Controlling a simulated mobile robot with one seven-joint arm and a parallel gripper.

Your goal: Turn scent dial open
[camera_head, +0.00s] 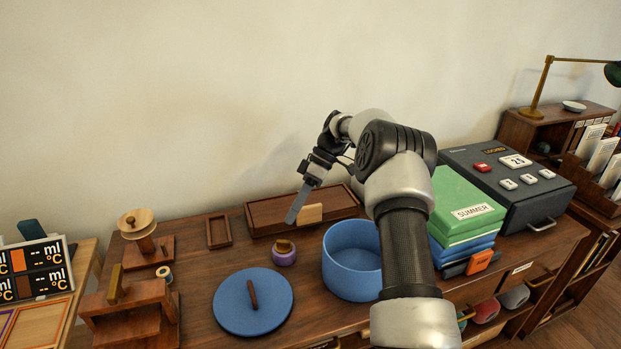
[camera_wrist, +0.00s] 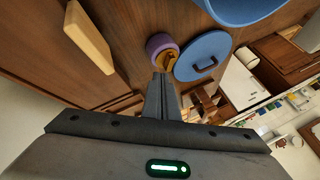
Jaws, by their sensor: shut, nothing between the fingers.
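The scent dial looks to be the small purple round piece with a wooden grip on top (camera_head: 284,254), standing on the wooden table top (camera_head: 200,262) between the blue lid and the blue round box. It also shows in the wrist view as a purple body (camera_wrist: 160,43) with its wooden grip just beyond the fingertips. My gripper (camera_head: 291,219) is shut and empty, pointing down and left, above the dial in the head view. In the wrist view its fingers (camera_wrist: 161,78) meet with no gap. Whether the fingertips touch the dial cannot be told.
The blue lid (camera_head: 250,312) lies in front of the dial; the open blue box (camera_head: 336,272) stands to its right. A wooden tray (camera_head: 262,222) with a light wood block (camera_head: 310,213) is behind. Wooden stands and a spool (camera_head: 163,272) are left. Green and blue cases (camera_head: 460,202) stand right.

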